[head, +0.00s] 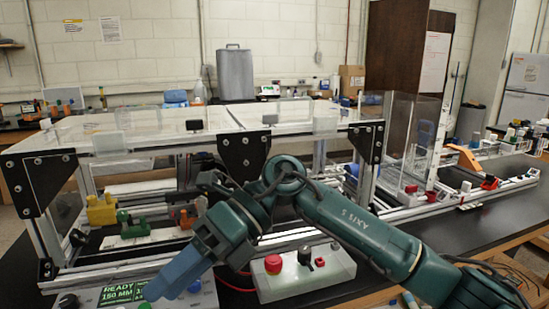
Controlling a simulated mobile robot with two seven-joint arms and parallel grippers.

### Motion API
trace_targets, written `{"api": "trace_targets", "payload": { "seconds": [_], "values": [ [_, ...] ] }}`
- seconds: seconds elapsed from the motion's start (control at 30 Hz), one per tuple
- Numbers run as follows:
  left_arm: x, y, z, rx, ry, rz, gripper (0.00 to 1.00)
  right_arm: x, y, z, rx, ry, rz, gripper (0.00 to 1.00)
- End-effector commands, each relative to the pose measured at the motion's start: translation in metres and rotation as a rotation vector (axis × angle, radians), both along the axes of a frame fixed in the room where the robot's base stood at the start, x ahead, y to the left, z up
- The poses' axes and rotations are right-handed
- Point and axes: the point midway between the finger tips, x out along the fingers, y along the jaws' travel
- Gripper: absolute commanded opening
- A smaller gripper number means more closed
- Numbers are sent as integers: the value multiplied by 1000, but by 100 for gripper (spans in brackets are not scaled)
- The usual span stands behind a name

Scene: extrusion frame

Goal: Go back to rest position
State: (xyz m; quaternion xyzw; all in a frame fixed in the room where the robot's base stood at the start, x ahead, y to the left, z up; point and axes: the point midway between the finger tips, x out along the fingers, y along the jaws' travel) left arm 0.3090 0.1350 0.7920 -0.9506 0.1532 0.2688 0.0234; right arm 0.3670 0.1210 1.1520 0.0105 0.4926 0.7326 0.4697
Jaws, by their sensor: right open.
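My right arm comes in from the lower right, bends at an elbow in the middle of the head view and points down to the left. My right gripper (155,290) has blue fingers and is seen from the side, so one finger largely hides the other. It is open, with nothing seen in it. Its tips appear over a grey panel (85,300) with a green "READY 150 MM" label, in front of the extrusion frame (45,235). I cannot tell whether they touch the panel. My left gripper is not in view.
A control box (330,272) with a red mushroom button (273,264) stands just right of my right gripper. Yellow (101,210) and green (133,228) parts sit inside the frame. Clear panels (410,135) stand to the right. The black table (490,215) is mostly bare at right.

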Motion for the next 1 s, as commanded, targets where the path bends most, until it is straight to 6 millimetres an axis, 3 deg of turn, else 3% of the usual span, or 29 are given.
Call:
{"api": "trace_targets", "payload": {
  "seconds": [0.07, 0.17, 0.33, 0.47, 0.6, 0.73, 0.87, 1.0],
  "values": [
    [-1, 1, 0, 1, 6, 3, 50, -9, 9, 5, 166, 191, -55, 59],
    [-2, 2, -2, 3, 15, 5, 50, -7, 11, 16, 357, 428, -156, 59],
    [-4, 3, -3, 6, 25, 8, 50, 24, -10, 20, 627, 842, -394, 59],
    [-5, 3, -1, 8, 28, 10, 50, 57, -43, -4, 781, 1161, -620, 59],
    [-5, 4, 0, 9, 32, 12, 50, 86, -90, -60, 888, 1500, -902, 59],
    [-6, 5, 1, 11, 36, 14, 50, 90, -138, -135, 931, 1804, -1191, 59],
    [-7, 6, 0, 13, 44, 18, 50, 65, -186, -218, 911, 2087, -1498, 59],
    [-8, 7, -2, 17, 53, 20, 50, 15, -226, -292, 833, 2329, -1792, 59]
  ]
}}
